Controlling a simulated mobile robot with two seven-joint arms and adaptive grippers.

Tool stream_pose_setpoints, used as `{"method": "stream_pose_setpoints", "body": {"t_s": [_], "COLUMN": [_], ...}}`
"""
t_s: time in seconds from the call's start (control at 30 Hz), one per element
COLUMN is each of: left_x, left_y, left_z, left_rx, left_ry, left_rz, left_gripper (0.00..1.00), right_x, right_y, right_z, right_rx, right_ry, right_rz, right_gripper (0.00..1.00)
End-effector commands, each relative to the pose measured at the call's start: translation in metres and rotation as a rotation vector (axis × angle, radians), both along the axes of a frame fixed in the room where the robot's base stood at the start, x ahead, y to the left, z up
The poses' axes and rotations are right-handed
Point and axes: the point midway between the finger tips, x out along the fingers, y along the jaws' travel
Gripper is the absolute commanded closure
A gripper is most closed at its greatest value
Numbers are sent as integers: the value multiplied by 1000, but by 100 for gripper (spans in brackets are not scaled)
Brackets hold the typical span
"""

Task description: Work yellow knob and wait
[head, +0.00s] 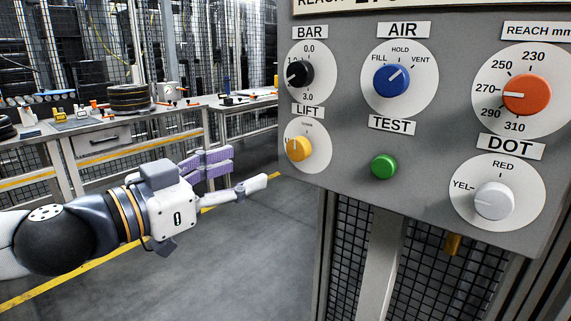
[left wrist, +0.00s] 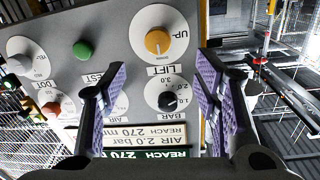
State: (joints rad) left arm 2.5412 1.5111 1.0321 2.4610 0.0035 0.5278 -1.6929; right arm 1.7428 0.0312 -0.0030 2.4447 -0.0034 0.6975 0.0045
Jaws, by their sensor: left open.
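The yellow knob (head: 299,148) sits on a white dial under the LIFT label, at the lower left of the grey control panel (head: 345,190). In the left wrist view the yellow knob (left wrist: 157,42) is at the top centre, clear of the fingers, with a pale pointer line on its face. My left gripper (head: 240,172) is open and empty, left of and a little below the knob and apart from the panel. In the left wrist view its purple-padded fingers (left wrist: 163,88) are spread wide. My right gripper is not in view.
The panel also holds a black BAR knob (head: 298,75), blue AIR knob (head: 391,79), orange REACH knob (head: 526,95), green TEST button (head: 384,166) and white DOT knob (head: 494,201). A workbench (head: 103,143) with a tyre (head: 130,97) stands behind. Open floor lies below my left gripper.

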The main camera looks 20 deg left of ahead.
Motion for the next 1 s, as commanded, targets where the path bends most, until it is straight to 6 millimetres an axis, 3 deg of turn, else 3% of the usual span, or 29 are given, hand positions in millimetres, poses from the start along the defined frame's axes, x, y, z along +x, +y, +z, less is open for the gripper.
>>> {"method": "stream_pose_setpoints", "body": {"t_s": [0.13, 0.5, 0.67, 0.9, 1.0], "left_x": [19, 97, 109, 110, 110], "left_y": [-8, -42, -47, -47, -47], "left_z": [-4, -1, 1, 1, 1], "left_rx": [9, 4, 2, 3, 3], "left_ry": [-3, -2, -3, -4, -4], "left_rz": [0, 1, 2, 2, 2], "left_gripper": [44, 44, 44, 44, 67], "right_x": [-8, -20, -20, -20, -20], "right_y": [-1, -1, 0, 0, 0], "right_z": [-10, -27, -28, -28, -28], "right_rx": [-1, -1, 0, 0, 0], "right_ry": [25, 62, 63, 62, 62], "right_rz": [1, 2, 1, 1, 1], "right_gripper": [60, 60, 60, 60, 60]}}
